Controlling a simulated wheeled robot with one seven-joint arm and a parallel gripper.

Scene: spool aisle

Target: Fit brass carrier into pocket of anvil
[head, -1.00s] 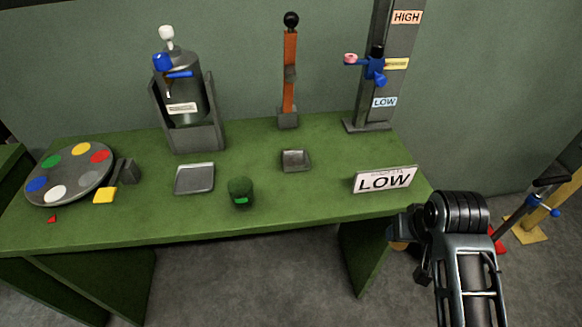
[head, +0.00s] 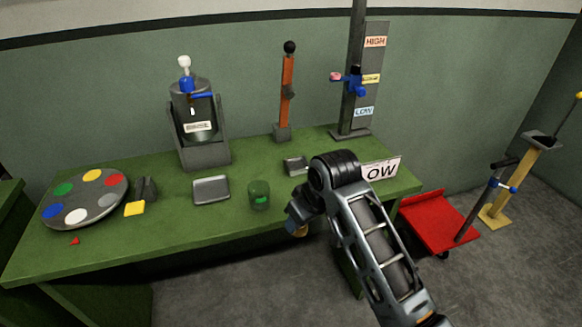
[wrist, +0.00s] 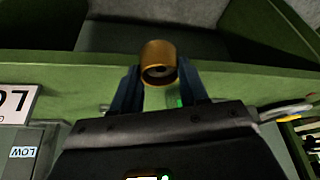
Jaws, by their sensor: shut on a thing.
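My gripper (head: 296,220) is in front of the green table's front edge, right of the table's middle in the head view. In the wrist view my gripper (wrist: 160,82) has its two blue fingers shut on the brass carrier (wrist: 158,60), a short brass cylinder with a dark round hollow in its end. Only a bit of the carrier (head: 300,232) shows in the head view, below the fingers. I cannot tell for sure which thing is the anvil. A small grey block with a shallow recess (head: 294,166) sits on the table, partly hidden behind my arm.
A red cart (head: 435,217) and yellow stand (head: 505,190) are right.

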